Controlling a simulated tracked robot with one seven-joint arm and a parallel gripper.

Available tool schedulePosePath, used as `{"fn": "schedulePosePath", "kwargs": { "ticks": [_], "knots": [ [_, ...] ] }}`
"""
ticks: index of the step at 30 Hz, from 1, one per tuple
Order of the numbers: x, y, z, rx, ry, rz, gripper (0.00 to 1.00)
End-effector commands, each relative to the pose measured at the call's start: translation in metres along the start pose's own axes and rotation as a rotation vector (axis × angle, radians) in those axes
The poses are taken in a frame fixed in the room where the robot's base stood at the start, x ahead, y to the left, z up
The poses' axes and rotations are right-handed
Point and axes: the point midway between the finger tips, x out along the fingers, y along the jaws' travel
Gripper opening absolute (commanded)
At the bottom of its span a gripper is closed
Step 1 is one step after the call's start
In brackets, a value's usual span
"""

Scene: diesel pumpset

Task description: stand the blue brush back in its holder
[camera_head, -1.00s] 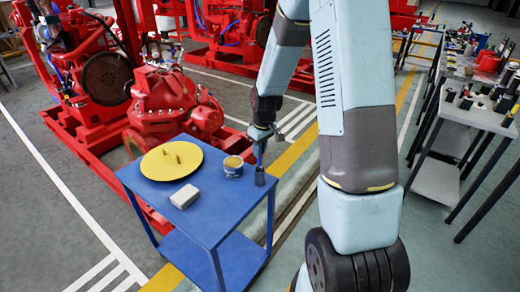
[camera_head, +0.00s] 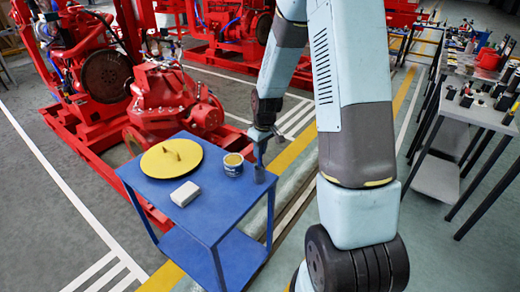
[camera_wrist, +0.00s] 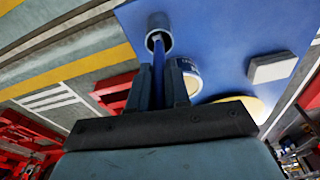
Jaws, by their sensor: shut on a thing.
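My gripper (camera_head: 258,137) is shut on the blue brush (camera_head: 259,155) above the right corner of the blue table. In the wrist view, the brush (camera_wrist: 158,75) runs between the two dark fingers (camera_wrist: 158,85) toward the holder (camera_wrist: 160,22). The holder is a small grey cup, also seen in the head view (camera_head: 259,174), standing at the table's corner. The brush's far end overlaps the cup's mouth. I cannot tell how deep it reaches inside. The brush looks about upright in the head view.
The blue table (camera_head: 215,205) also bears a yellow lid (camera_head: 160,160) with a handle, a tin (camera_head: 233,165) close to the holder, and a white block (camera_head: 185,194). Red pump machinery (camera_head: 165,105) stands behind. A grey bench (camera_head: 465,110) with several items is at right.

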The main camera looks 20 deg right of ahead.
Motion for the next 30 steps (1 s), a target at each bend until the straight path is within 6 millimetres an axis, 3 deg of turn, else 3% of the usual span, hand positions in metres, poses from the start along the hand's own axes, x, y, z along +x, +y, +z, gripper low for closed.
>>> {"fn": "schedulePosePath", "kwargs": {
  "ticks": [28, 29, 30],
  "knots": [
    [0.011, -0.0002, 0.0016, 0.0, 0.0, 0.0, 0.0],
    [0.011, -0.0002, 0.0017, 0.0, 0.0, 0.0, 0.18],
    [0.011, -0.0002, 0.0017, 0.0, 0.0, 0.0, 0.21]
  ]
}}
